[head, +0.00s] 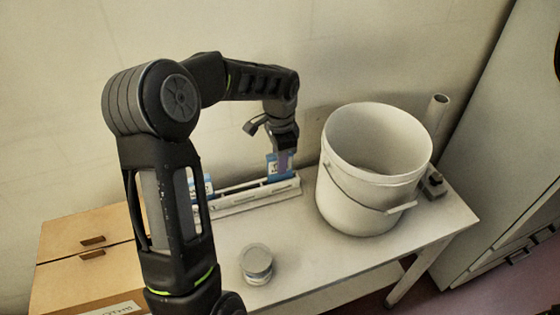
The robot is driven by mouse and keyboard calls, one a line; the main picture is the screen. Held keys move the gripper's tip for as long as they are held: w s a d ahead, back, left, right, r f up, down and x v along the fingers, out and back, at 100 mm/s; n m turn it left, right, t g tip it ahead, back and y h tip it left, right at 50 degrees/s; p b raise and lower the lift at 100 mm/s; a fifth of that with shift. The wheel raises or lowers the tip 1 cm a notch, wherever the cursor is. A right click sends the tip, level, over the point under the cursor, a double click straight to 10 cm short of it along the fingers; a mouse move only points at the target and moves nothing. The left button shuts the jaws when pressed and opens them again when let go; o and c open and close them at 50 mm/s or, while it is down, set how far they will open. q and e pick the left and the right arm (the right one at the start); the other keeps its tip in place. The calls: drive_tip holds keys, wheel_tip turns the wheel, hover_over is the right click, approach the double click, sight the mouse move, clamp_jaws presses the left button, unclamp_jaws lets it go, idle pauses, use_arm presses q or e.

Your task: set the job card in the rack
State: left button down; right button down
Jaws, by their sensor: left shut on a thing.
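The job card (272,166) is a small blue and white card with a purple patch. My left gripper (284,153) is shut on its upper part and holds it upright over the right end of the rack. The rack (240,200) is a long, low, pale holder on the table near the wall. The card's lower edge meets the rack's top in the picture; I cannot tell whether it sits in the slot. Another blue and white card (207,183) stands at the rack's left end, partly hidden by my left arm. My right gripper is not in view.
A large white bucket (350,202) with a wire handle stands just right of the rack. A small lidded jar (256,264) stands in front on the white table (330,262). A pale tube (437,112) stands behind the bucket.

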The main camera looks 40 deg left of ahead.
use_arm(q)
drive_tip(key=shift+f+b, duration=0.4)
drive_tip(key=shift+f, duration=0.25)
idle(0.8)
drive_tip(key=c, duration=1.3)
unclamp_jaws()
drive_tip(key=shift+o, duration=0.2)
wheel_tip(320, 180, up, 8)
drive_tip(key=p, duration=0.6)
drive_tip(key=shift+f, duration=0.1)
